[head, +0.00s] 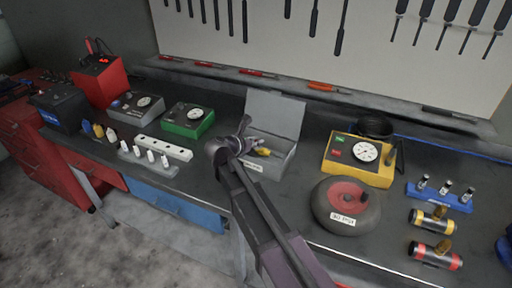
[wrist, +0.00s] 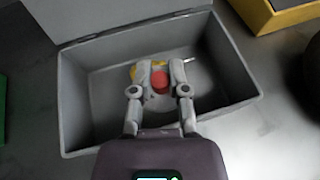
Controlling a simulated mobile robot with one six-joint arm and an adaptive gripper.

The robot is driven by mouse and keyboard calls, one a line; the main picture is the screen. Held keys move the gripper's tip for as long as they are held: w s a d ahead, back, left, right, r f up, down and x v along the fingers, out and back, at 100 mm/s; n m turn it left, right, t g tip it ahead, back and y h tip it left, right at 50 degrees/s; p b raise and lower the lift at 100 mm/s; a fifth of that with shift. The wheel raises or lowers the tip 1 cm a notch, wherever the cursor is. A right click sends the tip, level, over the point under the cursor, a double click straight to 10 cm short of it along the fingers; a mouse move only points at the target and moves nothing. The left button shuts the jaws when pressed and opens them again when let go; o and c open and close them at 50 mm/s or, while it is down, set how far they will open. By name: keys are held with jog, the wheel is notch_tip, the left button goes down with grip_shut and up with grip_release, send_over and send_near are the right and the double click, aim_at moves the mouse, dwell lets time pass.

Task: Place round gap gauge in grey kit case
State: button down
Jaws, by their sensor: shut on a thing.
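The grey kit case (head: 284,165) stands open on the bench with its lid raised at the back. In the wrist view the case (wrist: 75,108) spreads below my gripper (wrist: 160,72). My gripper (head: 250,146) is over the case's inside, shut on a small red round piece (wrist: 160,82), which seems to be the round gap gauge. A yellow part (wrist: 136,70) and a thin metal piece show close by, partly hidden by my fingers. I cannot tell whether they belong to the held piece or touch the floor.
A green gauge box (head: 187,120) stands left of the case. A yellow dial box (head: 358,160) and a dark round wheel with a red hub (head: 345,205) stand to the right. A white block with holes (head: 163,148) lies at the left front.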

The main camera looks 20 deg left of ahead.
aim_at(257, 148)
jog(key=shift+w, duration=0.1)
jog(key=shift+w+a, duration=0.1)
jog(key=shift+w, duration=0.1)
jog(key=shift+w+a+f+b, duration=0.1)
jog(key=shift+w+f+b, duration=0.25)
jog(key=shift+f+b, duration=1.5)
jog(key=shift+f+b, duration=0.6)
jog(key=c, duration=0.6)
grip_release()
jog(key=shift+c, duration=0.2)
jog(key=shift+r, duration=0.2)
